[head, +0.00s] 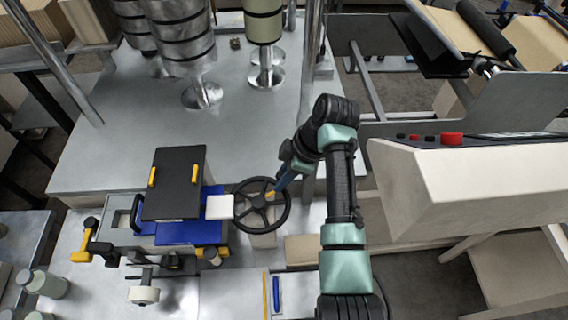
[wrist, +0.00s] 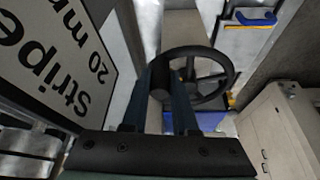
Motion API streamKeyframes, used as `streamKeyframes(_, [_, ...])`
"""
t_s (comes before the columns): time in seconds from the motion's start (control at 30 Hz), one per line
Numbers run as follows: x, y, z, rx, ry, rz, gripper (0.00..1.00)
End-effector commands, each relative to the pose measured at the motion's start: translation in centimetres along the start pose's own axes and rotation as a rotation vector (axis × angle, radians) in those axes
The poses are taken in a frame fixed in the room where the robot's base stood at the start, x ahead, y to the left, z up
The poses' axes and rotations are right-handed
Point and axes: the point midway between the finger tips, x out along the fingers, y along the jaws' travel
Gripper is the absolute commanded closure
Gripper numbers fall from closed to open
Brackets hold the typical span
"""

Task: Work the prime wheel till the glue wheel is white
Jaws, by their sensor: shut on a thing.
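The black spoked handwheel, which I take to be the prime wheel (head: 240,188), stands at the right of a blue and black unit. A yellow piece shows near its hub. My gripper (head: 275,192) reaches its upper right part from above; the blue fingers are shut on the wheel. In the wrist view the fingers (wrist: 172,92) reach over the near rim of the wheel (wrist: 229,70); the exact grip spot is partly hidden. A small white roller (head: 143,295), possibly the glue wheel, sits on a metal bracket at the lower left.
A white block (head: 219,207) sits just left of the handwheel. The blue unit (head: 188,233) has a black lid (head: 174,184) and a yellow handle at its left. A white console (head: 470,185) with a red button stands at right. A "Stripe 20 mm" sign (wrist: 60,50) is close in the wrist view.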

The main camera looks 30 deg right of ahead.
Motion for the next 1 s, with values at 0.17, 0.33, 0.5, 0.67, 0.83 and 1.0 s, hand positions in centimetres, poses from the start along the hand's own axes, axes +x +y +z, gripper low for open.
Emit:
streamKeyframes(0.17, [0.1, 0.0, 0.0, -0.001, -0.003, 0.000, 1.00])
streamKeyframes(0.33, [0.1, 0.0, 0.0, -0.001, -0.003, -0.001, 0.60])
streamKeyframes(0.5, [0.1, 0.0, 0.0, -0.001, -0.002, -0.001, 0.60])
streamKeyframes(0.67, [-0.3, 0.0, 0.0, -0.001, -0.001, 0.000, 0.60])
streamKeyframes(0.83, [-2.6, 0.1, 0.1, -0.002, -0.001, 0.005, 0.60])
streamKeyframes(1.0, [-7.1, 0.1, -0.1, 0.000, -0.003, 0.005, 0.60])
